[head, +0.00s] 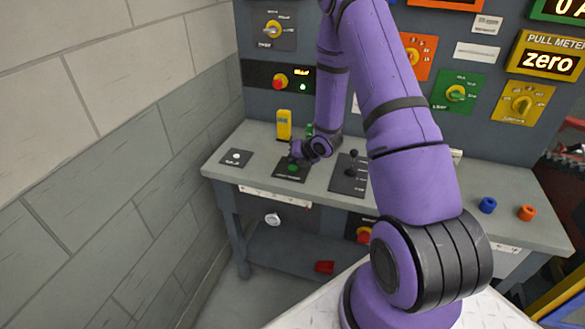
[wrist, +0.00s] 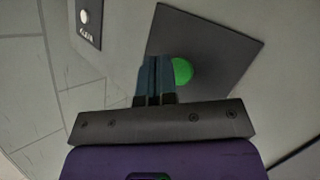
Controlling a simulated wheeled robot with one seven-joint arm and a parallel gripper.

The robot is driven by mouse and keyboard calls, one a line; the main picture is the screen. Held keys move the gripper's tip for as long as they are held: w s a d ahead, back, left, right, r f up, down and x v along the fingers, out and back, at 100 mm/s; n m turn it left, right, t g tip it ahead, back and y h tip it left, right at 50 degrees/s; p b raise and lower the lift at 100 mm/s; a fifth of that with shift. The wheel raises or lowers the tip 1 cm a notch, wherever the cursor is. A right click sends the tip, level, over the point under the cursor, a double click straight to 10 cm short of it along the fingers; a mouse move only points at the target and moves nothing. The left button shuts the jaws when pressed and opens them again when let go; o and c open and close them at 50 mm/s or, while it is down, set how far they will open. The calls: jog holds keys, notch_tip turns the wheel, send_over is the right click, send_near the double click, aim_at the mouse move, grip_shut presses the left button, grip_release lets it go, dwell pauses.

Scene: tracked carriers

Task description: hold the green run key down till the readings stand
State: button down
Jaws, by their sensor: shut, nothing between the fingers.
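The green run key (head: 292,167) is a round green button on a dark square plate (head: 283,174) on the bench top. In the wrist view the key (wrist: 183,70) shows just right of my fingers, which cover its left edge. My gripper (head: 294,158) is shut and empty, low at the key's plate; its fingers also show in the wrist view (wrist: 157,60). I cannot tell whether the fingertips touch the key or whether it is pressed. The pull meter (head: 548,61) reads "zero". Another display (head: 570,7) at the top right is cut off.
A plate with a white button (head: 236,157) is left of the key, and a lever plate (head: 349,175) is right. A yellow block (head: 284,125) stands behind. A brick wall (head: 120,170) is at left.

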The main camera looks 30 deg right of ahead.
aim_at(294, 167)
jog(key=shift+f, duration=0.2)
jog(key=shift+f, duration=0.25)
jog(key=shift+f, duration=0.45)
dwell(0.9)
jog(key=shift+r, duration=0.1)
dwell(3.5)
jog(key=shift+r, duration=0.8)
jog(key=shift+r, duration=2.5)
